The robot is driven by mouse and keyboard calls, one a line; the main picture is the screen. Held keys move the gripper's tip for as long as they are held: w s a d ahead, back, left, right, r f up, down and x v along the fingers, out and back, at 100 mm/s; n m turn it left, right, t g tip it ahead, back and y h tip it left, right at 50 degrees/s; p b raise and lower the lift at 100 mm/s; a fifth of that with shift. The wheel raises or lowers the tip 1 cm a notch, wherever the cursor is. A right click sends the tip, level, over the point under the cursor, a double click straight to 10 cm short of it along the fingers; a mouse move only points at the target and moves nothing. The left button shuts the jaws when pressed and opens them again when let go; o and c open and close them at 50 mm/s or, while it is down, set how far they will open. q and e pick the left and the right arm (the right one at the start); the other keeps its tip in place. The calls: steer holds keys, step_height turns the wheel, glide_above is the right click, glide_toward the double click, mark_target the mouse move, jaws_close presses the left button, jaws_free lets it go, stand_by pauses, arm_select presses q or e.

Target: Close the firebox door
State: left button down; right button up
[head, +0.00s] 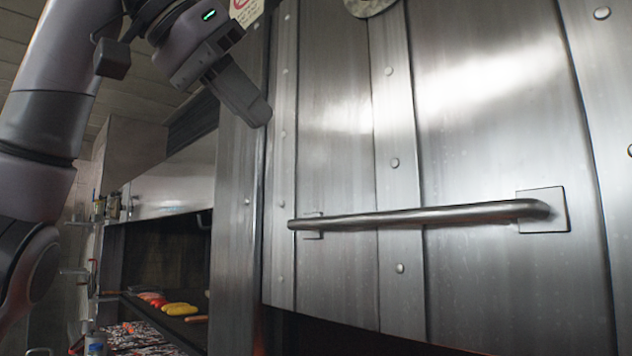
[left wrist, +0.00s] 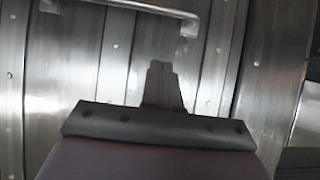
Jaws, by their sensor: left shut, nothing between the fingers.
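The firebox door (head: 465,120) is a riveted steel panel filling the right of the head view. A long horizontal bar handle (head: 420,217) is fixed across it. A dark gap with a faint red glow shows below its lower edge. My left gripper (head: 262,115) is shut and empty, at the door's left edge, above and left of the handle. I cannot tell whether it touches. In the left wrist view, the left gripper (left wrist: 160,68) points at the steel panels (left wrist: 115,50), with the handle (left wrist: 150,8) at the top. My right gripper is not in view.
At the lower left, a grill opening (head: 165,250) holds yellow and red food (head: 180,309) on a shelf. Small jars (head: 107,206) stand at the far left. A steel post (head: 238,220) stands between the opening and the door.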

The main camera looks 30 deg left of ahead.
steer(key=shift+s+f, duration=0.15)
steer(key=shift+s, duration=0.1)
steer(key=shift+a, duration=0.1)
arm_select(q)
steer(key=s+f+x, duration=0.1)
steer(key=f+x, duration=0.1)
steer(key=x, duration=1)
steer(key=shift+a+f, duration=0.2)
steer(key=shift+f, duration=0.2)
